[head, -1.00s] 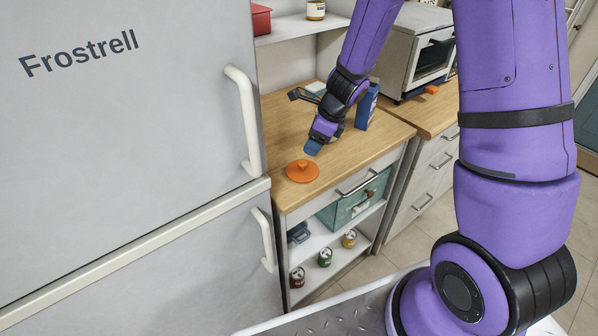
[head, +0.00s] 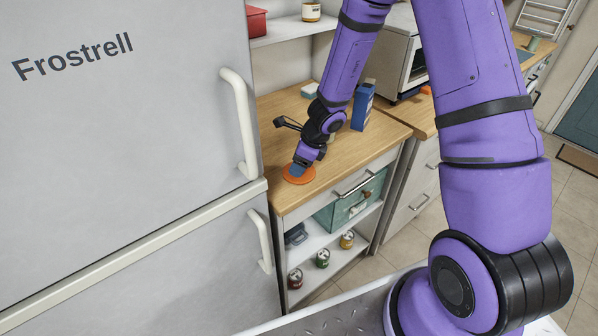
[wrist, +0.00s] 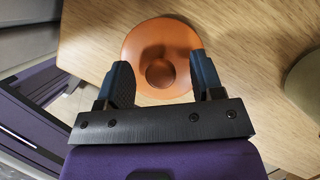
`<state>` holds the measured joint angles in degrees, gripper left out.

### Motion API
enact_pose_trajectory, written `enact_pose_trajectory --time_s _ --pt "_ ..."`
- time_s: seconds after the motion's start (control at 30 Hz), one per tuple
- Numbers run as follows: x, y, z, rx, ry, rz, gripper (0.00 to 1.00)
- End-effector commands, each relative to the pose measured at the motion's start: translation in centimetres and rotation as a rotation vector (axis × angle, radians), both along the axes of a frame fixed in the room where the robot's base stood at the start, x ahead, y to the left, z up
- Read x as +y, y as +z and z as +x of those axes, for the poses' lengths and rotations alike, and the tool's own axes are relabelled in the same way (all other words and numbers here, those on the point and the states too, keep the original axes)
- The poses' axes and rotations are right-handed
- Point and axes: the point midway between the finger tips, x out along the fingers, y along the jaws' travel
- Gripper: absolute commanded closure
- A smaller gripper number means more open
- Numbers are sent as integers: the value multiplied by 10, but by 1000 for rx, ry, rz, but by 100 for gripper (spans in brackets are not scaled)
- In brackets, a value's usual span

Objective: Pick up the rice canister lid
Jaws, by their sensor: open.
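The orange round lid (head: 299,177) lies on the wooden counter (head: 285,115) near its front left corner, by the fridge. The wrist view shows the lid (wrist: 140,52) from above, with its round knob (wrist: 160,73) in the middle. My gripper (head: 295,171) is at the lid, pointing down. In the wrist view my gripper (wrist: 162,82) is open, with one blue finger on each side of the knob and a gap on both sides. The knob is hidden in the head view.
The fridge (head: 130,120) with its handles stands close on the left. A blue carton (head: 362,107) and a toaster oven (head: 405,55) are farther back right. A canister-like round object (wrist: 305,85) shows at the wrist view's right edge. Cans stand on the shelf below.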

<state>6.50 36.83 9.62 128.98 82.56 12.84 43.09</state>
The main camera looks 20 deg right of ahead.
Motion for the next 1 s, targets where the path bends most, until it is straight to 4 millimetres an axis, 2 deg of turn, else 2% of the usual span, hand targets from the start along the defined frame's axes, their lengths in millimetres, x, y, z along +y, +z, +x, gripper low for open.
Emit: enact_pose_trajectory --time_s 0.17,0.3,0.4,0.77,1.0 --pt "0 0 0 0 0 0 41" --pt "0 0 0 0 0 0 74" --pt "0 0 0 0 0 0 92" --pt "-1 2 -1 0 0 0 92" --pt "-4 12 -9 -2 1 0 92"
